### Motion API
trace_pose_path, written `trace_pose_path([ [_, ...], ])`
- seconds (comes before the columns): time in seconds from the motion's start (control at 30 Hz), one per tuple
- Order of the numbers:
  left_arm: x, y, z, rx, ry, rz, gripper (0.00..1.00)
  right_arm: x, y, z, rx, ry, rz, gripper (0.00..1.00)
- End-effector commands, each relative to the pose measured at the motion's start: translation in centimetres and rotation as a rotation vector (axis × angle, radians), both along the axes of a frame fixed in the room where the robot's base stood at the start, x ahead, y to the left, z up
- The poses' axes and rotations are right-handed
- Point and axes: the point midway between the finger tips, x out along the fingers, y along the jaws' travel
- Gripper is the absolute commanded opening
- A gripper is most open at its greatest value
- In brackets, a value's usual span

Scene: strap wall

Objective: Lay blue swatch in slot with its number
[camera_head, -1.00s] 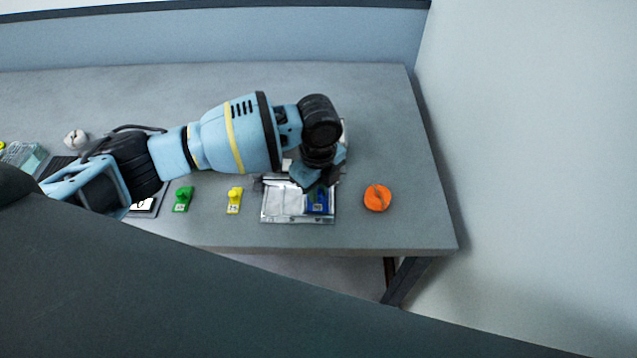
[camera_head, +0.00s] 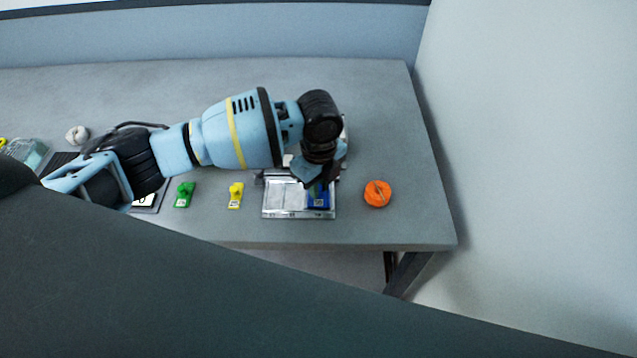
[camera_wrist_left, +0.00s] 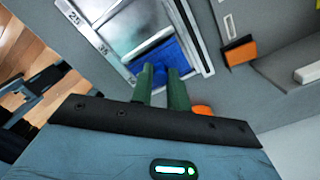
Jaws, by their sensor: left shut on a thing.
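The blue swatch (camera_head: 319,199) is at the right end of a silver slotted tray (camera_head: 298,214) in the head view. My left gripper (camera_head: 315,184) is directly over it, pointing down. In the left wrist view the green fingers of my left gripper (camera_wrist_left: 163,72) are closed on a raised part of the blue swatch (camera_wrist_left: 170,51). The swatch lies over the end slot of the tray (camera_wrist_left: 118,31); I cannot tell whether it is fully seated. Numbers, including 25 and 35, run along the tray's edge. The number by the swatch is unclear. My right gripper is not in view.
A yellow tagged piece (camera_head: 235,196) and a green one (camera_head: 184,195) stand left of the tray. An orange round object (camera_head: 377,194) is close on its right. A whitish lump (camera_head: 77,136) lies far left. The table's right end (camera_head: 420,150) is bare.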

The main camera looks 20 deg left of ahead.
Motion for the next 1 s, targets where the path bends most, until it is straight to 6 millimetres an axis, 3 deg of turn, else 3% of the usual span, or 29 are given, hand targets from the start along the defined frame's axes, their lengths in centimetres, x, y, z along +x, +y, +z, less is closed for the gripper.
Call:
trace_pose_path([
  [0.63,-0.03,-0.03,-0.35,0.000,0.000,0.000,0.00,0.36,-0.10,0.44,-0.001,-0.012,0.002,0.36],
  [0.67,-0.03,-0.03,-0.36,0.000,0.000,0.000,0.18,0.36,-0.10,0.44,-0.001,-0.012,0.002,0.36],
  [0.83,-0.04,-0.02,-0.35,0.000,0.000,0.000,0.40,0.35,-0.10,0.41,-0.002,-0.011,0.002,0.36],
  [1.0,-0.03,-0.02,-0.36,0.000,0.000,0.000,0.42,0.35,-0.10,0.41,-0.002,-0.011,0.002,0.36],
])
